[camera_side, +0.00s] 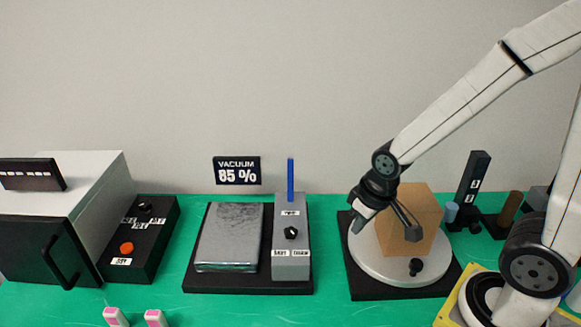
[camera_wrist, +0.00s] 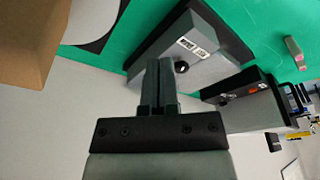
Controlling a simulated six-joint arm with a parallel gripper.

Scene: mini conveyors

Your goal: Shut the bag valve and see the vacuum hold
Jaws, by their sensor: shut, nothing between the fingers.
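The vacuum station has a black base (camera_side: 250,290) with a silver-grey bag (camera_side: 228,238) lying flat on its left. A grey valve block (camera_side: 291,262) stands on its right, with a black knob (camera_side: 291,233), small labels and an upright blue lever (camera_side: 290,180) at its back. The sign (camera_side: 237,171) reads VACUUM 85 %. The knob also shows in the wrist view (camera_wrist: 181,67), just past my fingertips in the picture. My gripper (camera_side: 360,212) is shut and empty, right of the block, apart from it and beside the box. The fingers show together in the wrist view (camera_wrist: 159,62).
A tan box (camera_side: 410,205) stands on a round grey turntable (camera_side: 365,262), close to my gripper. A black control box (camera_side: 150,215) with an orange button and an oven-like unit (camera_side: 85,185) stand at left. Two pink-and-white pieces (camera_side: 135,318) lie in front.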

